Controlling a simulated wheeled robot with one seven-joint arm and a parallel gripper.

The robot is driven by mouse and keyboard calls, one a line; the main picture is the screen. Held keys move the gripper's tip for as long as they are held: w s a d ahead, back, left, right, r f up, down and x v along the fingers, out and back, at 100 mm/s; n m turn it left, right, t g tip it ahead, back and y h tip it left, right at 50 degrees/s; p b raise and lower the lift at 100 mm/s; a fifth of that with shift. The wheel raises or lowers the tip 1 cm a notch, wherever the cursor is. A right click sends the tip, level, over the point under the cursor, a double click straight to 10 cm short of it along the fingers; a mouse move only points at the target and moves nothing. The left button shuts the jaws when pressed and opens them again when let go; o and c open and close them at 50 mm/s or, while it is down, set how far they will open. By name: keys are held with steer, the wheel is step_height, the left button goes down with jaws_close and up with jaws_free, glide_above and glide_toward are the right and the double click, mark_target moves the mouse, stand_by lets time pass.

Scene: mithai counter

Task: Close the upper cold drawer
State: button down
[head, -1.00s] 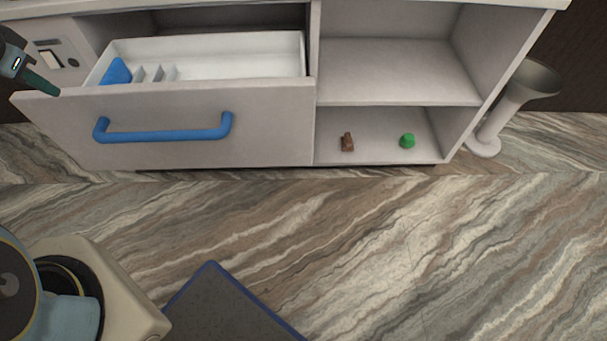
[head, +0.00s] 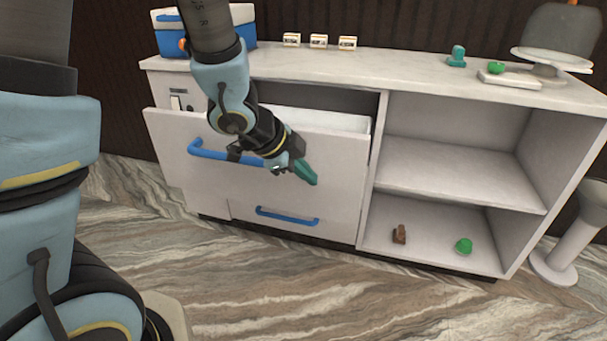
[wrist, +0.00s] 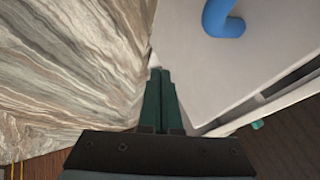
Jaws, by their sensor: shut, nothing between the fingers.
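The upper cold drawer (head: 335,160) is a white front with a blue bar handle (head: 208,150). It stands partly pulled out of the counter, and its white inner wall (head: 345,121) shows above the front. My gripper (head: 306,174) is shut and empty, in front of the drawer front, right of the handle's middle. In the wrist view the shut dark green fingers (wrist: 160,97) point along the drawer front's edge, with the front (wrist: 205,75) and the handle (wrist: 222,18) to the right. I cannot tell whether the fingertips touch the front.
A lower drawer with a blue handle (head: 287,216) is below. Open shelves to the right hold a brown item (head: 399,234) and a green item (head: 464,246). A grey-white stand (head: 567,240) is at far right. The marbled floor (head: 300,300) in front is clear.

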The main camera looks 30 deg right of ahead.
mark_target(332, 182)
steer(key=w+d+f, duration=0.1)
steer(key=d+f, duration=0.1)
steer(key=d, duration=0.1)
steer(key=w+d+f, duration=0.1)
steer(key=shift+w+d+f, duration=0.3)
steer(key=shift+d+f, duration=0.05)
steer(key=shift+w+d, duration=0.4)
steer(key=shift+w, duration=0.05)
steer(key=shift+w+d, duration=0.1)
